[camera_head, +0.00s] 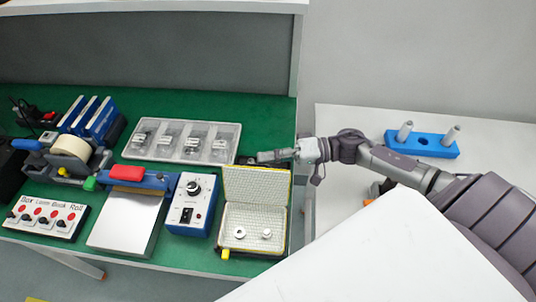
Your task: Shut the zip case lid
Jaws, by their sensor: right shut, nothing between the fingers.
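The zip case (250,246) stands open on the green bench top near its right edge. Its raised lid (257,186) stands up at the back, lined with a pale grid pattern. Two small round metal parts lie in the base. A yellow tab shows at the base's front left corner. My right gripper (264,157) is shut and empty. It is just behind and above the top edge of the lid, pointing left. I cannot tell whether it touches the lid. My left gripper is not in view.
A blue control box (190,205) stands close left of the case. A clear compartment tray (183,139) lies behind it. A sealer with a red handle (128,172), a tape dispenser (70,150) and a switch panel (46,218) fill the left. A blue block with pegs (421,144) is on the white table at right.

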